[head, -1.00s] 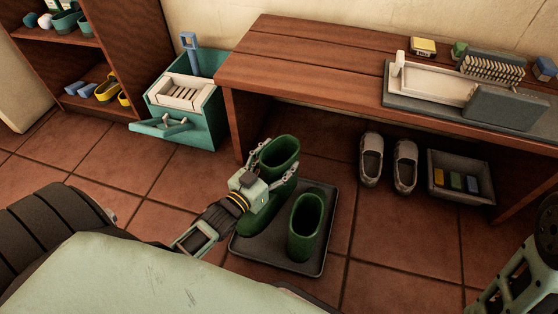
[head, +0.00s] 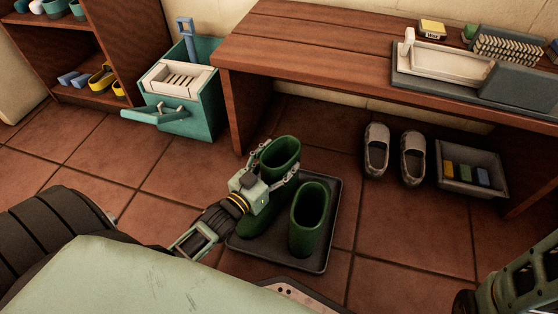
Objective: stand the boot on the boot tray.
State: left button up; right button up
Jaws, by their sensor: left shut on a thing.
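Two dark green boots are at the black boot tray (head: 335,232) on the tiled floor. The right-hand boot (head: 309,222) stands upright on the tray, free of any gripper. My left gripper (head: 272,180) is shut on the other boot (head: 279,157), with fingers around its shaft below the opening. This held boot is about upright over the tray's left part, its foot (head: 262,222) low at the tray surface. I cannot tell whether its sole touches, as the gripper and forearm hide part of it. My right gripper is out of frame.
A wooden bench (head: 330,62) stands behind the tray, with grey shoes (head: 413,160) and a grey bin (head: 470,178) beneath it. Floor tiles left of the tray are clear.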

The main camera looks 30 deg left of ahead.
pick_arm(q)
jog(key=shift+f+b, duration=0.3)
jog(key=shift+f, duration=0.15)
dwell(0.4)
jog(key=o, duration=2)
jog(key=shift+c, duration=0.2)
jog(key=shift+o, duration=1)
send_near(266, 177)
jog(key=w, duration=0.5)
jog(key=shift+d+f, duration=0.2)
jog(key=shift+s+r, duration=0.15)
jog(key=shift+s, duration=0.4)
